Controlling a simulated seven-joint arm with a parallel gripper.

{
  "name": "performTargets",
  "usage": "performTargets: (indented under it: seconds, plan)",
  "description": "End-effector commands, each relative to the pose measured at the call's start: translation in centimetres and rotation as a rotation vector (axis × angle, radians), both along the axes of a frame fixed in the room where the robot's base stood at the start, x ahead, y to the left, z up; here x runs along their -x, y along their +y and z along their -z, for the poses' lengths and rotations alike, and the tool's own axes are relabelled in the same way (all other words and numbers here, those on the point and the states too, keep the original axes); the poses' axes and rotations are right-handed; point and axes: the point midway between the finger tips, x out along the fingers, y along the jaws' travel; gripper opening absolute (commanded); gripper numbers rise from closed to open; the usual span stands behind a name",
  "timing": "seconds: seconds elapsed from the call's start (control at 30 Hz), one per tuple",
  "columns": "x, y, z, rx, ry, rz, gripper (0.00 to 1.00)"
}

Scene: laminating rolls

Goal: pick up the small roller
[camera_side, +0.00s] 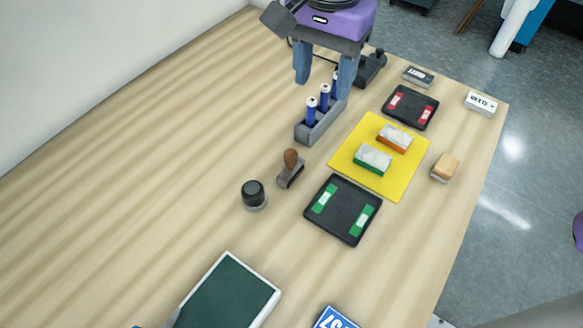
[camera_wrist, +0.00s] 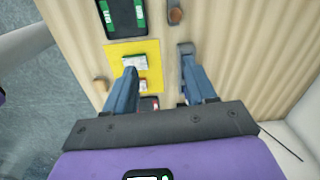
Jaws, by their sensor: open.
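I cannot tell for certain which object is the small roller. Upright blue cylinders with pale tops (camera_side: 312,112) stand in a narrow grey holder (camera_side: 304,135). A tool with a brown knob handle (camera_side: 291,158) on a grey base stands in front of the holder; its knob also shows in the wrist view (camera_wrist: 175,15). My gripper (camera_side: 324,85) points down above the far end of the holder, open and empty. In the wrist view my gripper (camera_wrist: 159,70) has one finger over the holder (camera_wrist: 185,48) and hides most of it.
A yellow mat (camera_side: 398,182) with two white-topped blocks lies right of the holder. Black trays with green tags (camera_side: 340,222) and red tags (camera_side: 412,107) lie nearby. A black round pot (camera_side: 253,194) stands nearer. A dark device (camera_side: 372,66) sits behind my gripper. The left tabletop is clear.

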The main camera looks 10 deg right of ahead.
Motion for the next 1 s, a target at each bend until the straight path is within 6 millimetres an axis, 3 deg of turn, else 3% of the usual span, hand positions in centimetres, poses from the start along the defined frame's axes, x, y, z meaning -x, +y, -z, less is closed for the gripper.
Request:
performTargets:
  seconds: [0.03,0.2,0.47,0.63,1.0]
  plan:
    - [-0.2,1.3,0.2,0.0,0.0,0.064,0.56]
    - [-0.8,3.6,0.3,0.003,0.002,0.246,0.56]
    - [-1.0,4.6,0.9,0.005,0.003,0.342,0.56]
    - [-0.9,4.5,3.1,0.006,0.004,0.342,0.56]
    - [-0.9,4.4,10.1,0.007,0.004,0.34,0.56]
